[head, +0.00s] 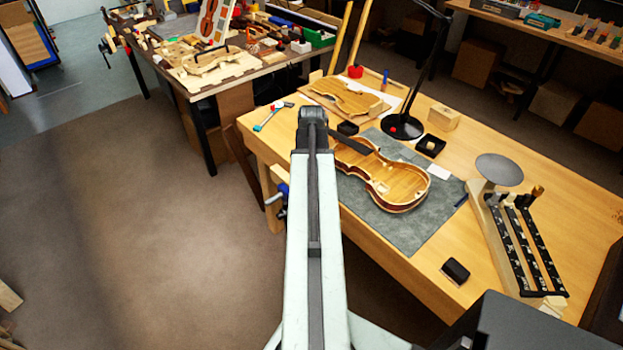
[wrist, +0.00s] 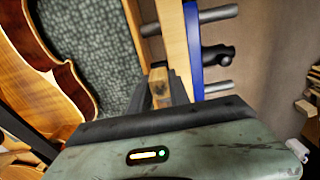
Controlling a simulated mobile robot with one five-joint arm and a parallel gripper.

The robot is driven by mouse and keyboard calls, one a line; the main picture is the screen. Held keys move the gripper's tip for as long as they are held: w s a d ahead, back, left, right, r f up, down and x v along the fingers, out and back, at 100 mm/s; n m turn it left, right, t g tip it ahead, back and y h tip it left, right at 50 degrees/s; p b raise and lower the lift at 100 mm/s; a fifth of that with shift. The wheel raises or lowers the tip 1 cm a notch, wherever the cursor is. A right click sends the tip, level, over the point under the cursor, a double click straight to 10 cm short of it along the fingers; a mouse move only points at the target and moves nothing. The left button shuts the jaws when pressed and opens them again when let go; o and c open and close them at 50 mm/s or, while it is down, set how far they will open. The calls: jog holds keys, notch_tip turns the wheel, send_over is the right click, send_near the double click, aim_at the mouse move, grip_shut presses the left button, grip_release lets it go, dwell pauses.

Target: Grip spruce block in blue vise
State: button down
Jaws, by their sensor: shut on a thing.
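In the wrist view my gripper (wrist: 168,92) is shut on a small pale wooden block, the spruce block (wrist: 159,88), whose end shows between the dark fingers. The blue vise (wrist: 194,45) is just beyond, with a pale wooden strip along its blue jaw and grey metal rods to the right. The block appears close to this strip; I cannot tell whether they touch. In the head view the blue vise (head: 283,192) is at the bench's left edge, partly behind my arm. The block and my fingertips are hidden there.
An open violin body (head: 390,182) lies on a grey mat (head: 430,222) beside my arm.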

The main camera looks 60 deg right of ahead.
jog(key=shift+f+b, duration=0.55)
jog(key=shift+f, duration=0.1)
jog(key=c, duration=1.1)
grip_release()
jog(key=shift+c, duration=0.2)
jog(key=shift+d+r, duration=0.1)
jog(key=shift+r, duration=0.05)
jog(key=shift+r+p, duration=0.2)
jog(key=shift+p, duration=0.15)
jog(key=r+p, duration=0.7)
jog(key=shift+a+r, duration=0.2)
jog(key=shift+r, duration=0.05)
jog(key=shift+f, duration=0.1)
jog(key=shift+w, duration=0.15)
